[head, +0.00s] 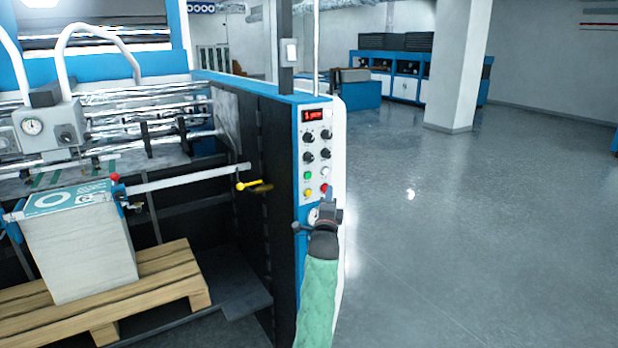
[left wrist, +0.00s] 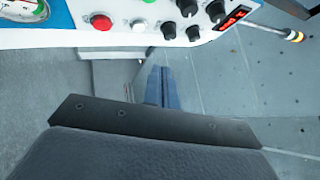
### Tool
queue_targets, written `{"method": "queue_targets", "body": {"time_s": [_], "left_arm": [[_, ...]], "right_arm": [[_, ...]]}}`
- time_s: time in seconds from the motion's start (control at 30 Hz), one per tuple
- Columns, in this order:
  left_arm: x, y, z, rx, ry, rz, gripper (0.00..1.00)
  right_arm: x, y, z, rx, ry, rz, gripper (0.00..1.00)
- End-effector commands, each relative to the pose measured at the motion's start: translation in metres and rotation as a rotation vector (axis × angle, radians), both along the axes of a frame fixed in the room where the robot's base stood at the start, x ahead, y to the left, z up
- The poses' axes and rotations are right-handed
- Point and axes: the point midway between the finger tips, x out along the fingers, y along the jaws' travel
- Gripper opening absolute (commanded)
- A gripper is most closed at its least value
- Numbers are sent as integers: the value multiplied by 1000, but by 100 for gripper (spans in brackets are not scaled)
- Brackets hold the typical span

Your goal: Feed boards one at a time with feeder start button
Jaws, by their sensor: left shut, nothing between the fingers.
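The control panel (head: 316,160) on the machine's end has a red lit display (head: 315,115), several black knobs, and green (head: 308,175), white (head: 324,172), yellow (head: 308,192) and red (head: 323,188) buttons. Their labels are too small to read. My left gripper (head: 328,201) is shut and empty, just below the red button in the head view. In the left wrist view the shut fingers (left wrist: 160,86) show beyond the wrist, below the red button (left wrist: 101,22) and white button (left wrist: 139,25), apart from them in the picture. A stack of boards (head: 80,245) stands at the feeder, left.
The stack rests on a wooden pallet (head: 185,262). A yellow-handled lever (head: 252,185) sticks out left of the panel. A gauge (left wrist: 22,8) is beside the buttons. Open grey floor (head: 450,230) lies right; a white pillar (head: 462,65) stands farther back.

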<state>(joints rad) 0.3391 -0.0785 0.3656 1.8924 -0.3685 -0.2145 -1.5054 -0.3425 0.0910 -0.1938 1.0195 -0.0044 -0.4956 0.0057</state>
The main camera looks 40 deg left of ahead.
Motion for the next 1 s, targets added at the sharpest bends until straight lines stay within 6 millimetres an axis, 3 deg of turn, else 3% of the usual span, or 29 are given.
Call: {"method": "queue_targets", "body": {"time_s": [0.3, 0.77, 1.0], "left_arm": [[-2, -3, 8, 219, 66, 91, 0], [-2, -2, 7, 235, 76, 100, 0], [5, 14, 8, 235, 76, 100, 0]], "right_arm": [[5, 1, 1, 6, -27, 2, 0], [5, 1, 1, 5, -26, 2, 0], [7, 1, 1, 6, -27, 2, 0]]}}
